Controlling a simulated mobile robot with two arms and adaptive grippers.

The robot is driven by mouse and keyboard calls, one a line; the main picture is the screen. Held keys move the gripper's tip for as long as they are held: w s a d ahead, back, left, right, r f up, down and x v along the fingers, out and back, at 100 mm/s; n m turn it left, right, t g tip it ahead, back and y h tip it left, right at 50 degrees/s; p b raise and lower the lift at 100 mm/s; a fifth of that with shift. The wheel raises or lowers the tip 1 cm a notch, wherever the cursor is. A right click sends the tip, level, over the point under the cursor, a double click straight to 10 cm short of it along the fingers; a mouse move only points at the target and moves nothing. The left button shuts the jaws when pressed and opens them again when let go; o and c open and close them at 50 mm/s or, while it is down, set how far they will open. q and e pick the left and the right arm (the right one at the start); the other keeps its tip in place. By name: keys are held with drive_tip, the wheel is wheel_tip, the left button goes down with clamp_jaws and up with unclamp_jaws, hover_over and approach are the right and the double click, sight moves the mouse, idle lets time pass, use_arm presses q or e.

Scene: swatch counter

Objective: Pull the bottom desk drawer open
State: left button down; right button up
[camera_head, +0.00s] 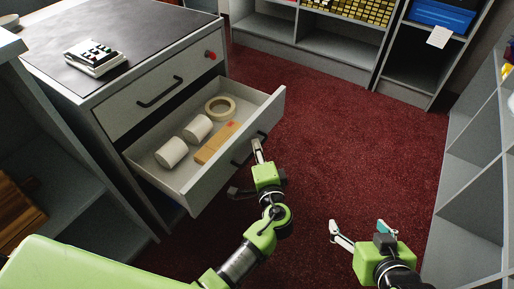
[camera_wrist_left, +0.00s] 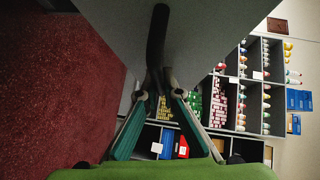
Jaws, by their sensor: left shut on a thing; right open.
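The grey desk (camera_head: 55,45) is at the upper left, with a closed upper drawer (camera_head: 130,105) that has a black bar handle (camera_head: 160,92). Below it the lower drawer (camera_head: 225,180) stands pulled well out. My left gripper (camera_head: 257,149) is at this drawer's front, shut on its black handle (camera_head: 240,158). In the left wrist view the dark handle (camera_wrist_left: 157,40) runs down between the fingertips (camera_wrist_left: 156,92). The fingers partly hide it in the head view. My right gripper (camera_head: 356,229) is open and empty above the carpet, right of the drawer.
The drawer holds two white cylinders (camera_head: 172,152), a tape ring (camera_head: 220,108) and a tan block (camera_head: 216,143). A calculator-like device (camera_head: 95,57) lies on the desk. Shelves (camera_head: 335,50) stand at the back and right (camera_head: 480,190). Red carpet (camera_head: 330,140) between is clear.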

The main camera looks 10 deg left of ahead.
use_arm(q)
drive_tip(key=c, duration=2.5)
unclamp_jaws()
drive_tip(key=v, duration=1.2)
